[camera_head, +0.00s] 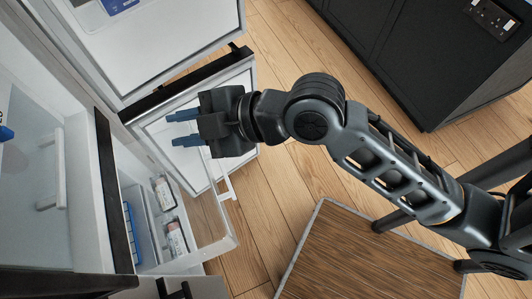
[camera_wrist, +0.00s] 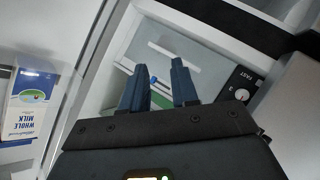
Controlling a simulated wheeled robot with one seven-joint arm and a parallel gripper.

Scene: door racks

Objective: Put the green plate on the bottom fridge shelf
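My gripper (camera_head: 170,129) is open, with a gap between its two blue fingers, and no object shows held in it. It hangs over the open fridge door area at the left. The fingers also show in the wrist view (camera_wrist: 160,68), pointing into a white fridge-like interior. No green plate can be clearly made out. A small green and blue patch (camera_wrist: 159,98) shows between and behind the fingers in the wrist view, partly hidden, and I cannot tell what it is. The fridge interior (camera_head: 35,165) is at the left in the head view; its bottom shelf cannot be clearly picked out.
A clear bin (camera_head: 208,225) with small packages (camera_head: 176,238) is below my gripper. An open white door (camera_head: 160,45) is above it. A whole milk carton (camera_wrist: 27,105) stands at the wrist view's left. A dark cabinet (camera_head: 400,50) and wooden-topped table (camera_head: 365,255) flank clear floor.

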